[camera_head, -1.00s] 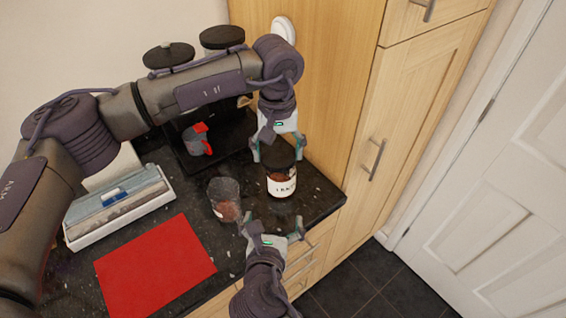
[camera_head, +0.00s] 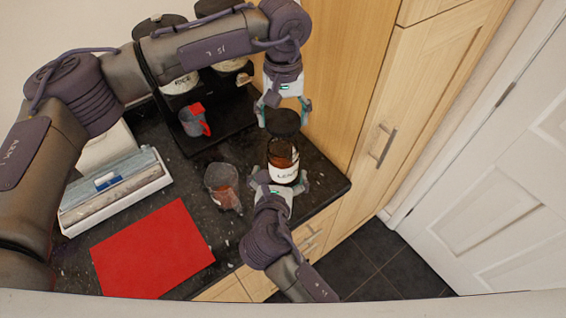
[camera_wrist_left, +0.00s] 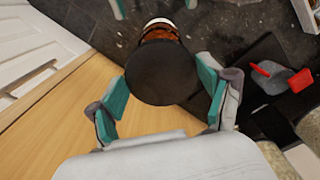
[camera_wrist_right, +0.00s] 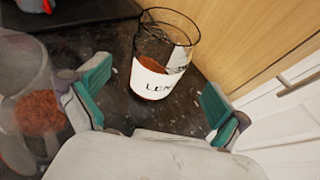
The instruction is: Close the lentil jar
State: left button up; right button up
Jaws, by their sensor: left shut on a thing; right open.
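The lentil jar (camera_head: 284,160) is clear glass with a white label and brown contents, upright near the counter's right corner. In the right wrist view the jar (camera_wrist_right: 151,82) shows an open, uncovered rim. My left gripper (camera_head: 286,108) is shut on the dark round lid (camera_head: 284,123) and holds it above the jar. In the left wrist view the lid (camera_wrist_left: 163,73) sits between the fingers and hides most of the jar. My right gripper (camera_head: 278,183) is open, low at the jar's near side, its fingers (camera_wrist_right: 150,105) spread with the jar ahead between them.
A clear cup (camera_head: 222,184) with brown contents stands just left of the jar. A grey and red cup (camera_head: 192,122) is on a black stand, with dark-lidded jars (camera_head: 180,83) behind. A red mat (camera_head: 150,250) lies front left. A wooden cabinet (camera_head: 345,70) rises close on the right.

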aim_at(284, 152)
pick_arm(q)
jog(key=shift+s+r, duration=0.1)
pick_arm(e)
jog(key=x, duration=0.7)
jog(key=shift+w, duration=0.2)
jog(key=shift+s, duration=0.1)
jog(key=c, duration=1.5)
pick_arm(q)
jog(key=shift+f, duration=2.45)
pick_arm(e)
jog(key=shift+c, duration=0.3)
